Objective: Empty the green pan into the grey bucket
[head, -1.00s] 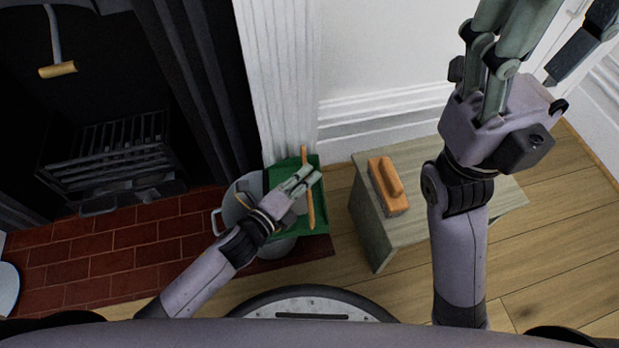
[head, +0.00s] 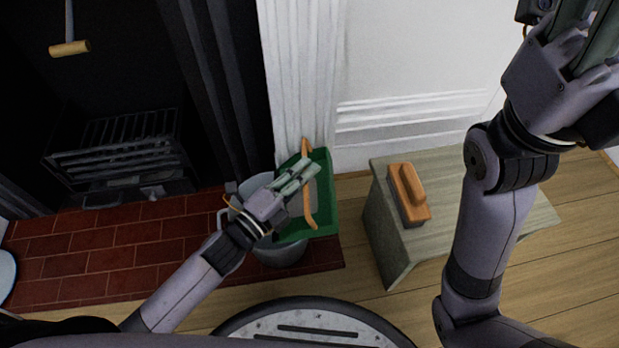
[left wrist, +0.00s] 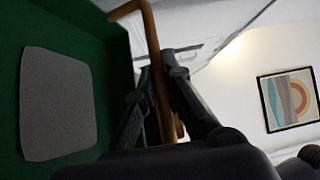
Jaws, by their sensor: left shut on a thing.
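The green pan (head: 326,190) is over the right part of the grey bucket (head: 279,254) in the head view, and it looks tilted. A thin wooden handle (head: 308,205) runs across it. My left gripper (head: 305,178) is shut on this handle. In the left wrist view the handle (left wrist: 152,70) passes between the fingers, and the pan (left wrist: 105,60) fills the left side with a flat grey patch (left wrist: 58,105) inside it. The pan and my gripper hide much of the bucket's mouth. My right gripper (head: 592,45) is high at the right, its fingertips cut off.
A low grey-green bench (head: 385,235) with a wooden-backed brush (head: 408,192) stands to the right. The brick hearth (head: 100,250) and a black fire grate (head: 120,150) lie left. A white wall is behind the pan. Wooden floor is clear in front of the bench.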

